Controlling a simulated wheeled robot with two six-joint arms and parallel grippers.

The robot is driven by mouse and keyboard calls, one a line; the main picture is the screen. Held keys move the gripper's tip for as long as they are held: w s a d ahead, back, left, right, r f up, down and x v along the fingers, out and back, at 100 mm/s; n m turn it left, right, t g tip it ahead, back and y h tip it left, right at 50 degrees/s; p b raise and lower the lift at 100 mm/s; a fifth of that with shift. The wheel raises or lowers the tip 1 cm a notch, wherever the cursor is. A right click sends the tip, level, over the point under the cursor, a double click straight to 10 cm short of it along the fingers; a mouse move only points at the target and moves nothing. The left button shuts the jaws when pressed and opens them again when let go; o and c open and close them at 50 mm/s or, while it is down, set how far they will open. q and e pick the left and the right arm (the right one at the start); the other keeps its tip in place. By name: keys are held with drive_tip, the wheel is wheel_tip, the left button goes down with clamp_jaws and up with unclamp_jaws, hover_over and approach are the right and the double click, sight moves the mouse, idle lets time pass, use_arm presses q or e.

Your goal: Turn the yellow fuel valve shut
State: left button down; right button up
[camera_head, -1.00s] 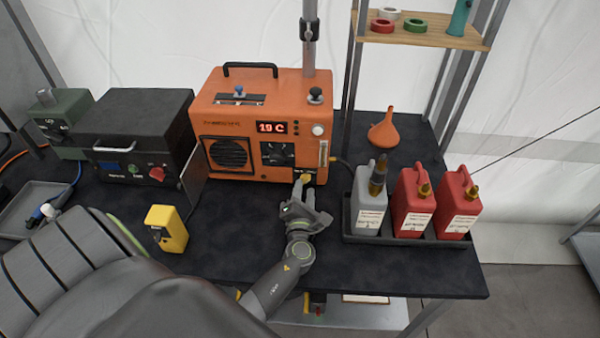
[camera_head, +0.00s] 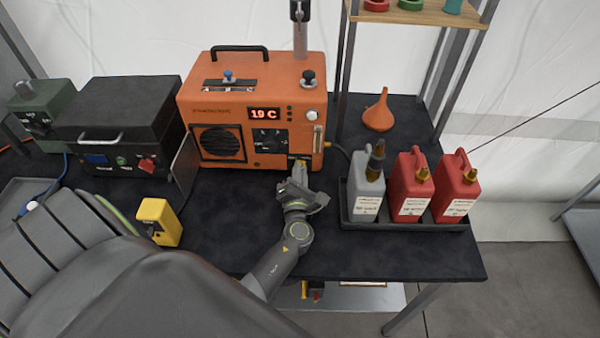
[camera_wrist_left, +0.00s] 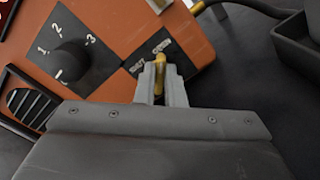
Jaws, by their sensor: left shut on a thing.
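The orange heater (camera_head: 255,120) stands on the dark table, its display reading 19 C. My left gripper (camera_head: 300,172) reaches up to that corner. In the left wrist view the gripper (camera_wrist_left: 160,80) is shut on the yellow valve handle, with one finger on each side. The handle points roughly along the fingers there. In the head view the gripper mostly hides the valve. My right gripper is not in view.
A tray (camera_head: 405,222) with a grey can (camera_head: 367,195) and two red cans stands right of my gripper. An orange funnel (camera_head: 379,112) is behind. A yellow box (camera_head: 160,222) stands at left. The table front is clear.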

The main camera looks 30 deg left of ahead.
use_arm(q)
drive_tip(key=shift+n, duration=0.4)
drive_tip(key=n+b, duration=0.1)
drive_tip(key=n, duration=0.2)
drive_tip(key=shift+b, duration=0.4)
drive_tip(key=n+b, duration=0.2)
drive_tip(key=n, duration=0.2)
drive_tip(key=shift+a+n, duration=0.15)
drive_tip(key=shift+n, duration=0.15)
drive_tip(key=n+b, duration=0.2)
drive_tip(key=n, duration=0.3)
drive_tip(key=shift+s+a+f+b, duration=0.1)
drive_tip(key=shift+s+b, duration=0.05)
drive_tip(key=shift+b, duration=0.2)
drive_tip(key=shift+n+b, duration=0.95)
drive_tip(key=shift+n, duration=1.45)
drive_tip(key=c, duration=1.5)
unclamp_jaws()
